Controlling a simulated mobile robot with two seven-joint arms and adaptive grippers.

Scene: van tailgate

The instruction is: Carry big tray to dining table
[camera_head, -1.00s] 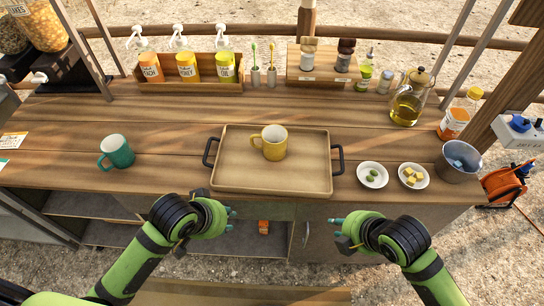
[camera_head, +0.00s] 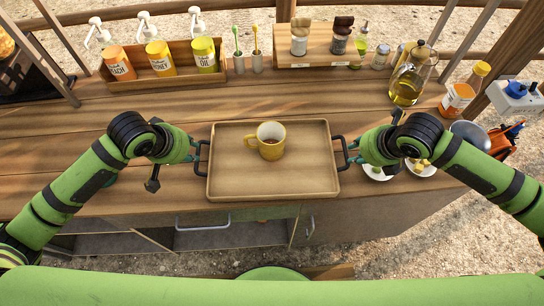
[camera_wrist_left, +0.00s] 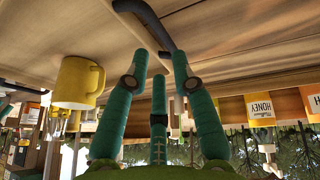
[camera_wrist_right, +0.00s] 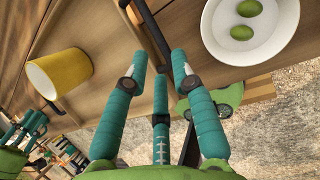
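The big tray (camera_head: 235,175) is tan and rectangular, with dark handles at its left and right ends. It lies flat on the wooden counter. The dining table is not identifiable.
A rack of pump bottles (camera_head: 160,75) and a wooden box with jars (camera_head: 305,62) line the back. An oil pitcher (camera_head: 407,85) stands at right. Small dishes (camera_head: 378,174) sit close to my right gripper, partly hidden.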

